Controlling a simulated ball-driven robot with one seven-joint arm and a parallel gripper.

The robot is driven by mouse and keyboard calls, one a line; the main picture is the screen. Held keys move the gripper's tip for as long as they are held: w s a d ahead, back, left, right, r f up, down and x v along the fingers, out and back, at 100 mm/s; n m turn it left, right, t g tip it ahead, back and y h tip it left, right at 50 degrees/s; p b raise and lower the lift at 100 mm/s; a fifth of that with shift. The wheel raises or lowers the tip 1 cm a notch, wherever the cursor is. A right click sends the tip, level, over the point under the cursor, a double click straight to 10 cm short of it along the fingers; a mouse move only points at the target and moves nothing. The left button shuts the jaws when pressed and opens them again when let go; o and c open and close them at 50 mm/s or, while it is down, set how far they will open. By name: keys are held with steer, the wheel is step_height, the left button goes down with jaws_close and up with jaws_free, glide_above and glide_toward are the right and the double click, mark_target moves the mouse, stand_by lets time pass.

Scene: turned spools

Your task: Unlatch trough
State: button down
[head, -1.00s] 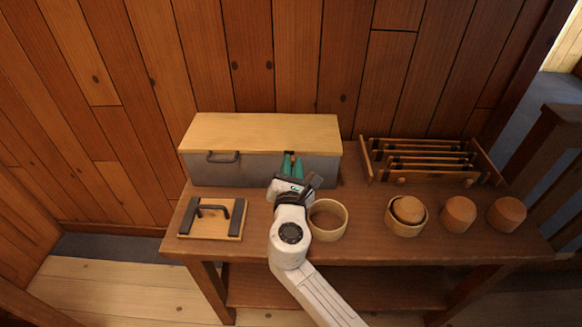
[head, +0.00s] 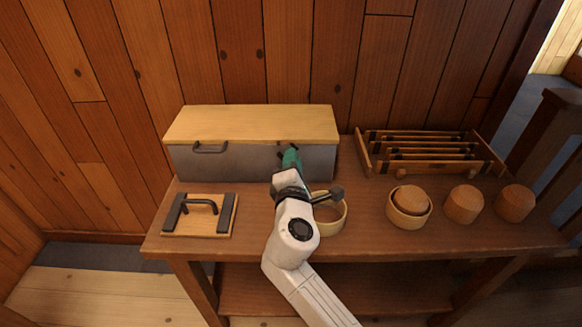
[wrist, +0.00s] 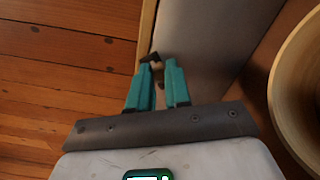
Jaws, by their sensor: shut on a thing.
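The trough is a grey box (head: 240,165) with a pale wooden lid (head: 250,124), shut, at the back left of the bench. Its front wall also shows in the wrist view (wrist: 210,35). A dark handle (head: 210,148) is on the left of its front. My gripper (head: 289,152), with green fingers, reaches the right part of the front. In the wrist view my gripper (wrist: 158,70) is shut on the small latch (wrist: 155,60), which has a dark part and a light knob, near the lid's edge. The fingers hide most of the latch.
A board with a dark handle (head: 199,222) lies at the front left. An open wooden ring or bowl (head: 335,228) stands close right of my arm. A slatted rack (head: 430,152), a bowl holding a rounded block (head: 408,207) and two more blocks are farther right.

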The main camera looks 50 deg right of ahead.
steer(key=shift+f+m+b, duration=0.3)
steer(key=shift+m+b, duration=0.15)
steer(key=shift+m, duration=0.25)
steer(key=c, duration=1.1)
jaws_free()
steer(key=shift+o, duration=0.2)
steer(key=shift+s, duration=0.1)
steer(key=v, duration=1)
steer(key=shift+s+a, duration=0.25)
steer(key=shift+a, duration=0.05)
